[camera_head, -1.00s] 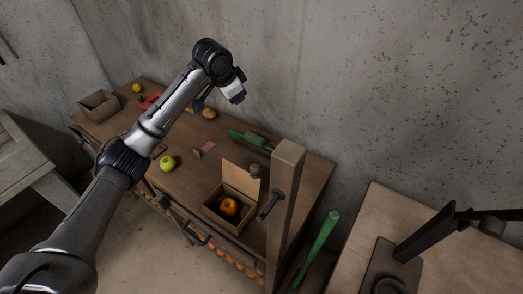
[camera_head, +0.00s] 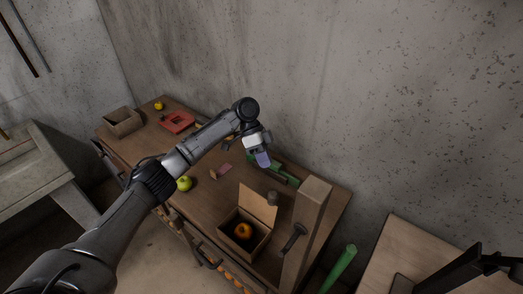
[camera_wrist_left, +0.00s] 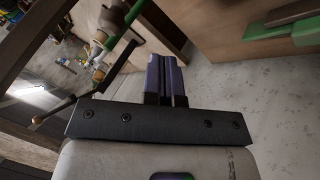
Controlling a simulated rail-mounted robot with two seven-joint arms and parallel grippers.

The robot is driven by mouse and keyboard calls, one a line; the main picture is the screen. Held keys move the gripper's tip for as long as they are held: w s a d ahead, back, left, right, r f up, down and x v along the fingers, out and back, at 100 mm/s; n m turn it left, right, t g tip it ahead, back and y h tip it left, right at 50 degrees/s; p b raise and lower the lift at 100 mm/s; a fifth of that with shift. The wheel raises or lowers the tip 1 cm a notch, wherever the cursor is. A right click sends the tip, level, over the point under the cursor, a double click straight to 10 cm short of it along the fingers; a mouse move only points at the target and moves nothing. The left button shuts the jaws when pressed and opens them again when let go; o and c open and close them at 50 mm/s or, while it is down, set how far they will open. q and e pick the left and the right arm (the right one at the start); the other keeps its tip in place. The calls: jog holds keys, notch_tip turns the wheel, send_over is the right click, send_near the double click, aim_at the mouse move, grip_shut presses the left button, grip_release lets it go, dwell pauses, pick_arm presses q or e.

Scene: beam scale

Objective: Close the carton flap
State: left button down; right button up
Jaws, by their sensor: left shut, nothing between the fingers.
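The carton (camera_head: 263,245) is a small brown open box on the wooden workbench, with an orange-red round fruit (camera_head: 243,231) inside. Its flap (camera_head: 258,205) stands up at the back of the box, tilted and open. My left gripper (camera_head: 263,160) is above and behind the flap in the head view, apart from it, with purple fingertips pointing down. In the left wrist view its two fingers (camera_wrist_left: 167,80) are together with nothing between them. The carton cannot be made out in the wrist view.
A wooden post (camera_head: 306,225) rises just right of the carton, with a dark hammer-like tool (camera_head: 294,238) beside it. A green tool (camera_head: 285,175) lies behind.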

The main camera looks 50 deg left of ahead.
pick_arm(q)
jog(key=s+d+f+p, duration=0.3)
jog(key=d, duration=0.2)
jog(key=shift+d, duration=0.3)
jog(key=shift+s+f, duration=0.1)
jog(key=shift+d, duration=0.15)
